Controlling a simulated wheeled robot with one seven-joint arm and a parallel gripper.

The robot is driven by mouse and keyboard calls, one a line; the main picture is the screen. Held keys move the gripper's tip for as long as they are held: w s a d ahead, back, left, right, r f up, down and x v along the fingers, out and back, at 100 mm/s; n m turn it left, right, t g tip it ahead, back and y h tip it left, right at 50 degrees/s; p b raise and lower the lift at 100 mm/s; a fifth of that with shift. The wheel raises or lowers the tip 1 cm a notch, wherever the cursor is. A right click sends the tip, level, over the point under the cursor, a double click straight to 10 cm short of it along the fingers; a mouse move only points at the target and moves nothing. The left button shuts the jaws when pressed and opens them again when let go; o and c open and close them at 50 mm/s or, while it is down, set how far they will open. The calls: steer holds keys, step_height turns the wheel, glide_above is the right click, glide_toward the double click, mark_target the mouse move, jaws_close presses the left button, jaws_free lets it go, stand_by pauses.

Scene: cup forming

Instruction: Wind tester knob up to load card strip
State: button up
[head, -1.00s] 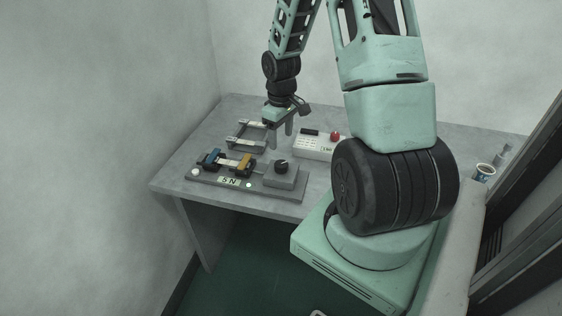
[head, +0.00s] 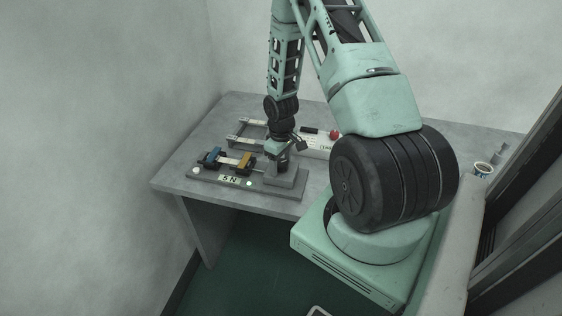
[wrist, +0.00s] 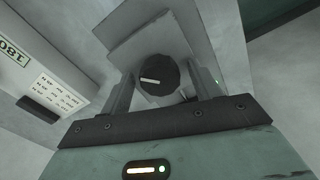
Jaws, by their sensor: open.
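The tester (head: 287,194) is a grey base near the table's front edge, with a "5 N" label (head: 234,181) on it. The knob (wrist: 158,75), dark and round with a white pointer line, sits on the grey block at the tester's right end. My gripper (wrist: 163,80) is open, with one finger on each side of the knob. In the head view my gripper (head: 277,168) hides the knob. I cannot tell whether the fingers touch it.
A white box (head: 318,147) with a red button (head: 334,134) stands behind and to the right. A grey frame (head: 240,128) lies behind the tester. The table's left part is clear.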

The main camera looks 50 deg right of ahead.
steer(key=c, duration=1)
steer(key=shift+m, duration=0.3)
steer(key=shift+m+b, duration=0.7)
steer(key=shift+m, duration=1.9)
steer(key=o, duration=1)
steer(key=shift+r, duration=0.15)
